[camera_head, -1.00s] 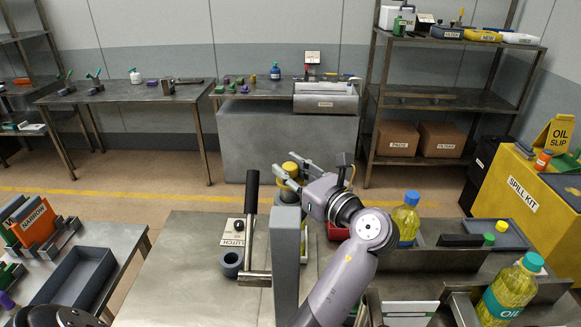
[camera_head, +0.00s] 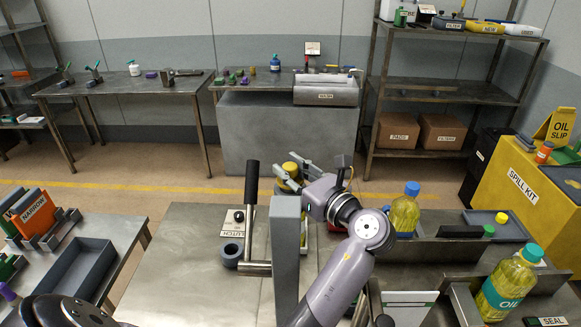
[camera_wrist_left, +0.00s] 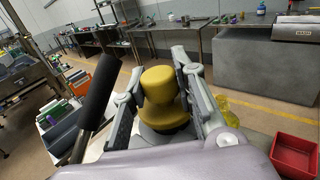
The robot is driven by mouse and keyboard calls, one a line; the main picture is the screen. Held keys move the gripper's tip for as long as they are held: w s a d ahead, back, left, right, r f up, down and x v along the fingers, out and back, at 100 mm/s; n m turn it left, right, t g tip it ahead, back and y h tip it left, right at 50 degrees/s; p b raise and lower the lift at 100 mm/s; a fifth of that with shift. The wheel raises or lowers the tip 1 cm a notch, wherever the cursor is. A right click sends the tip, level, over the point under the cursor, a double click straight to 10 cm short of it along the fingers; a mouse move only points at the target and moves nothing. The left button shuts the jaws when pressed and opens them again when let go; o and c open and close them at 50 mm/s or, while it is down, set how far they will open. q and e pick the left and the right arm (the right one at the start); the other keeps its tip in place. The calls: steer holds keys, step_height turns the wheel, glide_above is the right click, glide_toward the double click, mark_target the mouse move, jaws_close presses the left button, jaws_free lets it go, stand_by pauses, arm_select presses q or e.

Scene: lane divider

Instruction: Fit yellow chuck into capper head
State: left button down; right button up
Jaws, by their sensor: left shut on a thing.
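The yellow chuck (camera_head: 290,169) is a stepped round piece, held upright between the fingers of my left gripper (camera_head: 294,176). In the left wrist view the chuck (camera_wrist_left: 160,100) sits between the two grey fingers of the left gripper (camera_wrist_left: 155,85), one on each side. Its lower part meets a dark round piece beneath. In the head view the chuck is behind the top of a grey upright column (camera_head: 285,250) with a black-handled lever (camera_head: 251,185). The column hides part of the gripper and what is below the chuck. I cannot pick out the capper head for certain. The right gripper is not in view.
A blue-grey ring (camera_head: 232,254) and a clutch label (camera_head: 236,222) are left of the column on the steel table (camera_head: 190,280). Oil bottles (camera_head: 404,212) stand to the right. A red bin (camera_wrist_left: 295,152) is right of the gripper in the wrist view.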

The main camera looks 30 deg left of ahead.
arm_select(q)
steer(key=shift+f, duration=0.9)
steer(key=shift+r+p, duration=1.25)
steer(key=shift+p, duration=0.15)
steer(key=shift+r+p, duration=0.95)
steer(key=shift+w+d+r, duration=0.1)
steer(key=shift+d, duration=0.2)
stand_by(0.5)
